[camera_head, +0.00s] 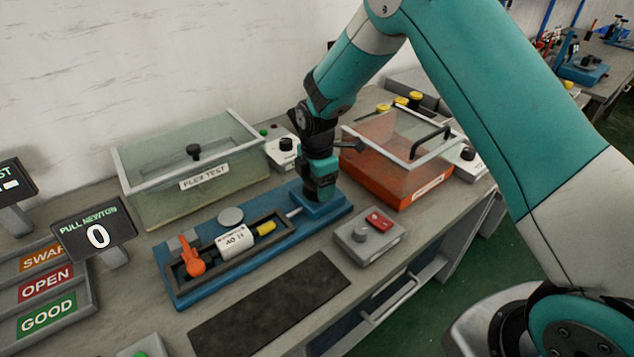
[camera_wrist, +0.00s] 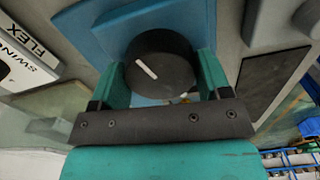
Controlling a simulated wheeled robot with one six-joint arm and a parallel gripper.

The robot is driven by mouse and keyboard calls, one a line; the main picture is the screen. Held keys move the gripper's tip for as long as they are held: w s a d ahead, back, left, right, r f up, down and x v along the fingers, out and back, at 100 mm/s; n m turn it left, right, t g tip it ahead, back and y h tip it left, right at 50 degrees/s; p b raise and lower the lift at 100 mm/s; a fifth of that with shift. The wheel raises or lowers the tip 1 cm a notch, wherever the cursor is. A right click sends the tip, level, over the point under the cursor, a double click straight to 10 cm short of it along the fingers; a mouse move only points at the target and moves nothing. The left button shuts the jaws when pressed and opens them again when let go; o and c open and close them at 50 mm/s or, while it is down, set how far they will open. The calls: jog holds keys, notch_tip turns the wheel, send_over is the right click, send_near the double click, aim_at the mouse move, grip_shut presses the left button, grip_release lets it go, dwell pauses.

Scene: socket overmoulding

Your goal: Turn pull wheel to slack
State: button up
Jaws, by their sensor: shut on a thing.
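The pull wheel is a round black knob (camera_wrist: 160,66) with a white index line, on the right end of the blue pull fixture (camera_head: 178,296). My gripper (camera_wrist: 163,78) is shut on this wheel, with one teal finger on each side of it in the wrist view. In the head view my gripper (camera_head: 320,190) points down at the fixture's right end and hides the wheel. The pull newton display (camera_head: 95,236) reads 0.
A clear flex test box (camera_head: 190,165) stands behind the fixture. An orange box with a clear lid (camera_head: 385,183) stands to the right. Sorting trays (camera_head: 45,290) are at left.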

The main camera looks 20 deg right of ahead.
jog(key=n, duration=1.1)
jog(key=shift+w+n, duration=0.1)
jog(key=shift+n, duration=1.8)
jog(key=o, duration=0.9)
jog(key=shift+r, duration=0.1)
notch_tip(320, 180, up, 17)
jog(key=shift+r+b, duration=0.15)
jog(key=shift+b, duration=0.5)
